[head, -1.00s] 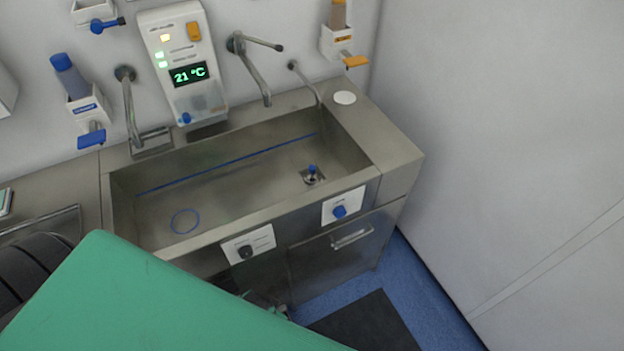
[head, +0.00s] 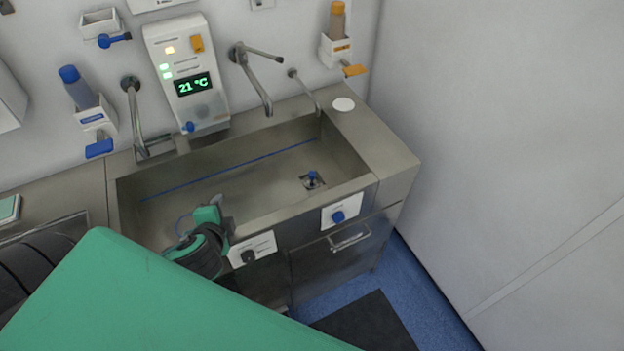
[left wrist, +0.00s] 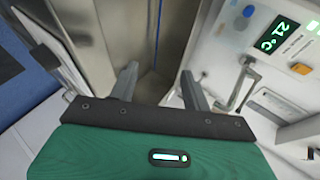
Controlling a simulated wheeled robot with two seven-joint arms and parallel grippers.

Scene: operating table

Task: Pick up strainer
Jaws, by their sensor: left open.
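The strainer (head: 312,178), a small piece with a blue knob, sits at the drain on the right side of the steel sink (head: 240,196). My left gripper (head: 222,212) is over the front left part of the sink, left of the strainer and apart from it. In the left wrist view my left gripper (left wrist: 160,88) has its two fingers spread with nothing between them. I cannot make out the strainer in that view. My right gripper is not in view.
Dispensers (head: 96,120) hang on the wall. The front panel has knobs (head: 338,216) and a handle (head: 350,238). Most of the basin is clear.

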